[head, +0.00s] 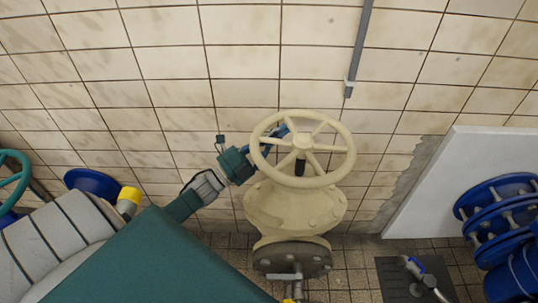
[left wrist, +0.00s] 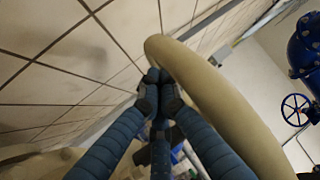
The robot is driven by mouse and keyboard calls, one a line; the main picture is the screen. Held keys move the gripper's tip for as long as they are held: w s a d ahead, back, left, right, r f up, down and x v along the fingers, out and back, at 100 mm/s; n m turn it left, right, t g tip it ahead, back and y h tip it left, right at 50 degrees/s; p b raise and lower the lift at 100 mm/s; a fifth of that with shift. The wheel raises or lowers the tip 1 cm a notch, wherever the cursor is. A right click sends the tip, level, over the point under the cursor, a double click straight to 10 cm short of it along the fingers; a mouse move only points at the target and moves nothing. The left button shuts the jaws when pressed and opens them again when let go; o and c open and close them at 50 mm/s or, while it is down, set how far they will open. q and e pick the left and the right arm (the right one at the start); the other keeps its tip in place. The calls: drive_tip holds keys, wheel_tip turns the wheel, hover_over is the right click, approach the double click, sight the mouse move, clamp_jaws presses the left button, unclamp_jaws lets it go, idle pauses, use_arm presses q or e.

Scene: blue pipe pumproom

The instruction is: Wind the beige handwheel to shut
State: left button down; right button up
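The beige handwheel (head: 338,174) sits on top of a beige valve body (head: 292,212) against the tiled wall, its rim and spokes tilted towards me. My left gripper (head: 284,130) reaches in from the left at the far left of the wheel. Its blue fingers pass by the rim into the space between spokes. In the left wrist view my left gripper (left wrist: 158,84) has its fingertips drawn together, with nothing visible between them, right beside the beige rim (left wrist: 215,95). Whether the fingers touch the rim is unclear. My right gripper is not in view.
A grey pipe (head: 361,45) runs down the wall behind the wheel. A white block (head: 440,190) and blue flanges (head: 498,215) stand at right. A dark floor plate (head: 395,285) lies at lower right. A teal wheel (head: 12,185) is at far left. Tiled floor is open beside the valve.

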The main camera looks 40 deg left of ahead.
use_arm(q)
drive_tip(key=v, duration=1.1)
drive_tip(key=c, duration=1.7)
unclamp_jaws()
drive_tip(key=shift+s+a+f, duration=0.1)
drive_tip(key=shift+s+f, duration=0.05)
drive_tip(key=shift+s, duration=0.35)
drive_tip(key=shift+o, duration=0.7)
